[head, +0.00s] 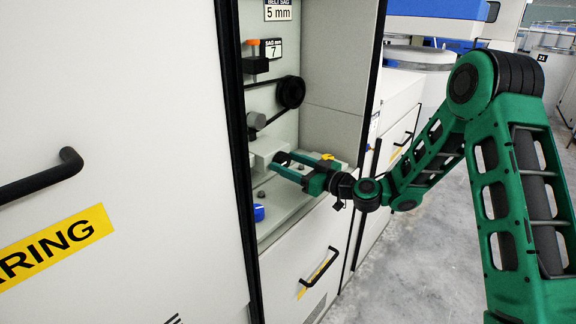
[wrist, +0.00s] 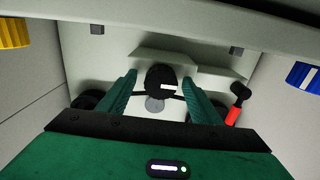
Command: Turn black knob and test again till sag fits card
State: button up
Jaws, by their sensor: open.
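The black knob (wrist: 161,80), with a white mark on its face, shows in the wrist view between my two fingers. My gripper (head: 279,163) is open, with a gap visible on each side of the knob. I cannot tell how deep the fingers reach. In the head view my gripper hides the knob. The sag display (head: 272,49) reads 7 mm. The card (head: 278,11) above it reads belt sag 5 mm. The orange-topped tester (head: 253,44) stands left of the display, above the belt and black pulley (head: 290,92). It also shows in the wrist view (wrist: 232,115).
A blue knob (head: 259,213) sits low in the open bay. A yellow knob (wrist: 14,33) is at the wrist view's left. The bay's dark-edged frame and a large panel with a black handle (head: 40,176) stand left. Grey floor (head: 410,265) lies right of the machine.

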jog(key=shift+c, duration=0.5)
jog(key=c, duration=0.9)
jog(key=shift+c, duration=0.2)
jog(key=shift+d+m, duration=0.1)
jog(key=shift+m, duration=0.3)
